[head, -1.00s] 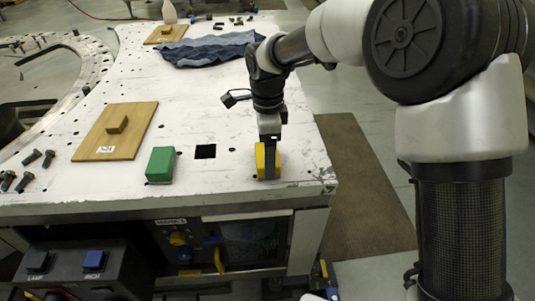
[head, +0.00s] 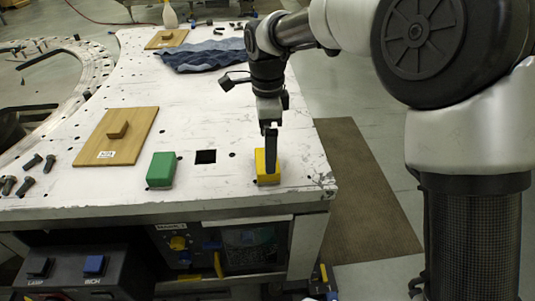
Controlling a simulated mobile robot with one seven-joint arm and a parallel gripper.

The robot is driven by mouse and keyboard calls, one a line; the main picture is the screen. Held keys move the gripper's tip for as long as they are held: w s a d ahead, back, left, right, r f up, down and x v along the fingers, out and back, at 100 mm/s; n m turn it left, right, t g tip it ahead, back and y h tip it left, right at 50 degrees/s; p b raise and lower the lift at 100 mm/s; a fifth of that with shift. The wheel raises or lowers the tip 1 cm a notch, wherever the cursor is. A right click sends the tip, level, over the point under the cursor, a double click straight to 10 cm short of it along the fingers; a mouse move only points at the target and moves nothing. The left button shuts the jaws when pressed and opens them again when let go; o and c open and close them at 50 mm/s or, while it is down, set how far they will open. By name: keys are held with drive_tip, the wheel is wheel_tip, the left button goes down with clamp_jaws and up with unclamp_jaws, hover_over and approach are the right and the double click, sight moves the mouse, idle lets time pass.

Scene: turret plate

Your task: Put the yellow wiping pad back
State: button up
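The yellow wiping pad (head: 260,171) lies on the white plate near its front right corner, right of a square hole. My gripper (head: 270,165) points straight down at the pad. One dark finger shows in front of the pad and covers its middle; the other finger is hidden. The fingertip ends over the pad's near face, above its bottom edge. The pad stays on the plate while my gripper is higher than before, so the fingers look loose around it. The gap between them is not visible.
A green block (head: 161,169) lies left of the square hole (head: 205,156). A wooden board with a knob (head: 130,147), bolts (head: 27,175) and a blue cloth (head: 207,55) are also on the plate (head: 200,110). The plate's edge drops off just right of the pad.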

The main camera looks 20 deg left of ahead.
wheel_tip(320, 180, up, 6)
drive_tip(key=shift+r, duration=0.25)
drive_tip(key=s+d+r+n+t, duration=0.1)
drive_tip(key=d+r+n, duration=0.25)
drive_tip(key=d, duration=0.55)
drive_tip(key=s+d+r+n+t, duration=0.15)
drive_tip(key=d+r, duration=0.35)
drive_tip(key=d, duration=0.5)
drive_tip(key=s+d+f+n+t, duration=0.2)
drive_tip(key=s+d+n, duration=0.5)
drive_tip(key=s+d, duration=0.6)
drive_tip(key=d+t, duration=0.1)
drive_tip(key=d, duration=0.3)
drive_tip(key=shift+s+f, duration=0.2)
drive_tip(key=shift+f, duration=0.2)
